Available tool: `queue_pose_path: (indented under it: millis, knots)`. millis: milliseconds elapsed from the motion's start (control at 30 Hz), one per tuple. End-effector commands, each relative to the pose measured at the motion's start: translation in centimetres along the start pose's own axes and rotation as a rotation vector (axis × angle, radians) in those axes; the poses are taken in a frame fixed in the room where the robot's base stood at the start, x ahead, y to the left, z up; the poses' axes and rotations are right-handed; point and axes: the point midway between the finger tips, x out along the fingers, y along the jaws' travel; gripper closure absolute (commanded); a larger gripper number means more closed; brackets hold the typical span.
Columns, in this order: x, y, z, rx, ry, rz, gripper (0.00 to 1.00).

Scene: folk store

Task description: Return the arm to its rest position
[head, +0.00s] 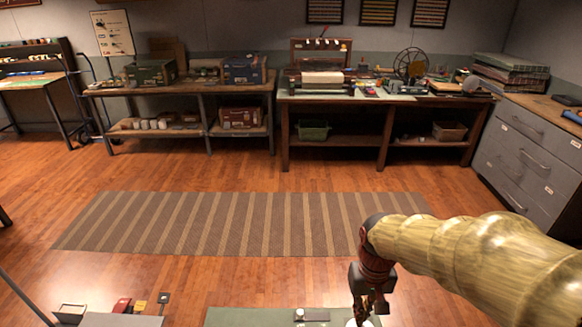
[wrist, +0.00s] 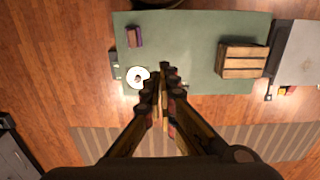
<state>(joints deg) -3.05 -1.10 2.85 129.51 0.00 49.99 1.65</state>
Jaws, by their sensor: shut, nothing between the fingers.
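My arm (head: 470,252) reaches in from the lower right of the head view. The height of the fingers above the top is hard to tell.
The green top (wrist: 190,45) also bears a wooden crate (wrist: 242,60) and a small purple box (wrist: 134,37). A grey surface (wrist: 298,55) adjoins it. A striped rug (head: 230,222) and open wooden floor lie beyond. Workbenches (head: 385,100) and a drawer cabinet (head: 530,150) line the back.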

Motion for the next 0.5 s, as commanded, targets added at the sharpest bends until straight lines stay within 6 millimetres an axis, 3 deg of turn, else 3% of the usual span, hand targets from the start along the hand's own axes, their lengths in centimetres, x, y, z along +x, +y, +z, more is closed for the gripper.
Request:
queue_pose_path:
  millis: [100, 500]
  knots:
    - [-2.5, 0.3, 2.2, -0.012, 0.054, -0.001, 1.0]
    - [-8.4, 1.1, 8.5, -0.001, 0.259, -0.001, 1.0]
